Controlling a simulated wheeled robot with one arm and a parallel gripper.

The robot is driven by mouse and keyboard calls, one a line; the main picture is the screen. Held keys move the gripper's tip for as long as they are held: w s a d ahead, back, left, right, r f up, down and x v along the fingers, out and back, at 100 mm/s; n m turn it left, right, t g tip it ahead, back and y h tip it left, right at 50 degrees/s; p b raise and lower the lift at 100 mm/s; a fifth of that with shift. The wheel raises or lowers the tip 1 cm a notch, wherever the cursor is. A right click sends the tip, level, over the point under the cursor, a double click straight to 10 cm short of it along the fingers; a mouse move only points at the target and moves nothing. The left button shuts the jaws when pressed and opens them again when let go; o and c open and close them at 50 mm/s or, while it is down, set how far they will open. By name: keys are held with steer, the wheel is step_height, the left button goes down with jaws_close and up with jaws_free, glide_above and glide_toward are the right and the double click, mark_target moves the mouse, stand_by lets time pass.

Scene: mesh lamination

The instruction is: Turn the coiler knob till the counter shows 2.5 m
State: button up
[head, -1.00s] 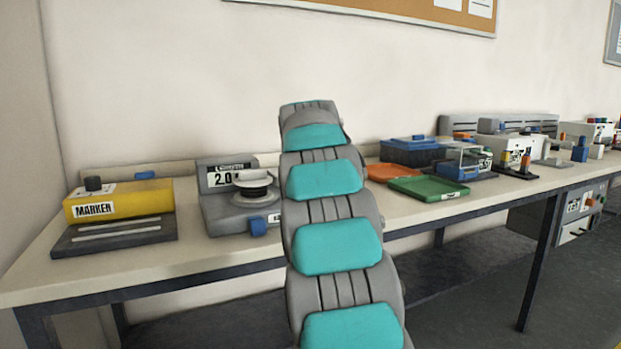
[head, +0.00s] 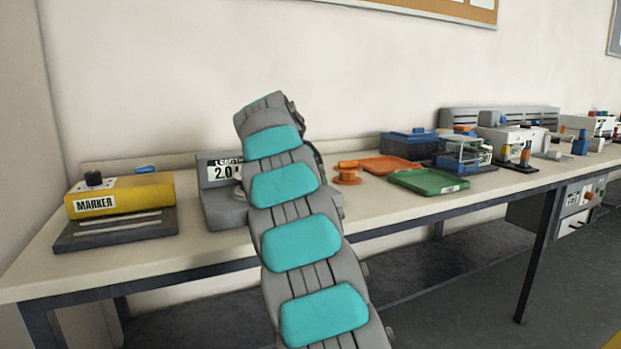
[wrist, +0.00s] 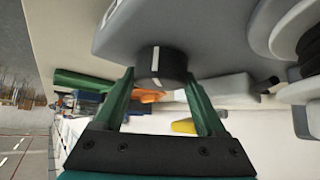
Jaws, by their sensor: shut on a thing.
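The grey coiler (head: 222,212) stands on the table in the head view, partly hidden behind my arm. Its counter (head: 222,171) reads 2.0, with its right end cut off by my arm. In the wrist view the black coiler knob (wrist: 161,65) with a white line sits on the grey coiler body. My gripper (wrist: 160,80) has its two green fingers on either side of the knob and is shut on it. My gripper is hidden in the head view.
A yellow marker box (head: 122,194) stands to the left. An orange spool (head: 347,173), an orange tray (head: 385,165) and a green tray (head: 428,181) lie to the right of my arm. The table's front strip is clear.

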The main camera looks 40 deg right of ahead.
steer(key=o, duration=1.3)
steer(key=shift+a, duration=0.1)
steer(key=v, duration=0.7)
steer(key=shift+s+a+r, duration=0.1)
steer(key=shift+a+r, duration=0.1)
steer(key=shift+r, duration=0.15)
steer(key=shift+a, duration=0.1)
